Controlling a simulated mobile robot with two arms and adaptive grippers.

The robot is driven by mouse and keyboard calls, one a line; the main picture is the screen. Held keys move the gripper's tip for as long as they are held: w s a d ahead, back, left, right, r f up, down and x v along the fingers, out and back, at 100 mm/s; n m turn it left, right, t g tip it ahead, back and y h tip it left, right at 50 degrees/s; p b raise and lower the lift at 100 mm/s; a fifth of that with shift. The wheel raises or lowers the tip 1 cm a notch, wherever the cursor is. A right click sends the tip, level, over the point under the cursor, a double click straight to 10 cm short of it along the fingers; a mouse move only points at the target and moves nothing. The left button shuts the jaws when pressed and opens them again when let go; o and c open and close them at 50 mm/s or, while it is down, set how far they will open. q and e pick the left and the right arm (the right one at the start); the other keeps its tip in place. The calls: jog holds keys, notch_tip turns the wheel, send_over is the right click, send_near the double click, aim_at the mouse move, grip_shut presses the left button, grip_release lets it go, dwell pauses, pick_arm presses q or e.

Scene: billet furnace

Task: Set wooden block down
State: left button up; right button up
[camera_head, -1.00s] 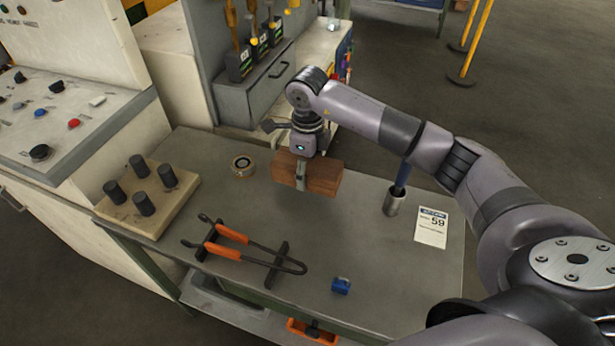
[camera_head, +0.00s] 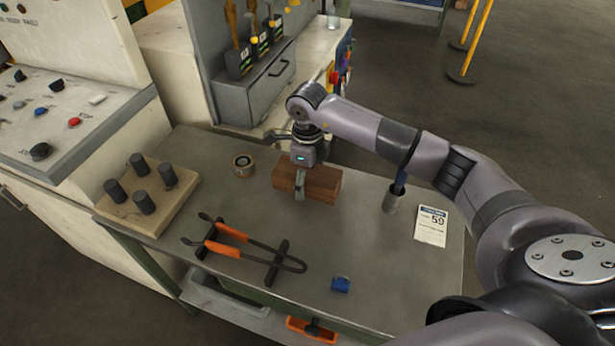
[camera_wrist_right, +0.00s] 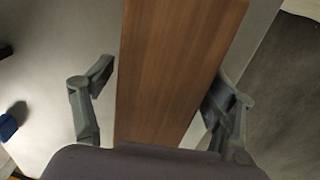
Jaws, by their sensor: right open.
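The wooden block (camera_head: 322,185) is a reddish-brown bar lying on the grey workbench (camera_head: 345,245), toward its back edge. My right gripper (camera_head: 300,190) is over the block, pointing down, with one finger visible on the near side. In the right wrist view the block (camera_wrist_right: 170,75) runs between the two fingers of the right gripper (camera_wrist_right: 160,95). The left finger stands clear of the block with a gap; the right finger is close to its side. The gripper is open around the block. My left gripper is not in view.
On the bench are tongs with orange grips (camera_head: 230,235), a tape roll (camera_head: 243,165), a wooden board with several dark pegs (camera_head: 150,190), a metal cup with a blue-handled tool (camera_head: 393,200), a white card (camera_head: 431,226) and a small blue object (camera_head: 341,284). A control panel (camera_head: 60,120) stands left.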

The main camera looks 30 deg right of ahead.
aim_at(308, 171)
jog(key=shift+r, duration=0.2)
jog(key=shift+w+r, duration=0.1)
jog(key=shift+r, duration=0.25)
notch_tip(308, 171, up, 11)
jog(key=shift+r+b, duration=0.1)
jog(key=shift+b, duration=0.65)
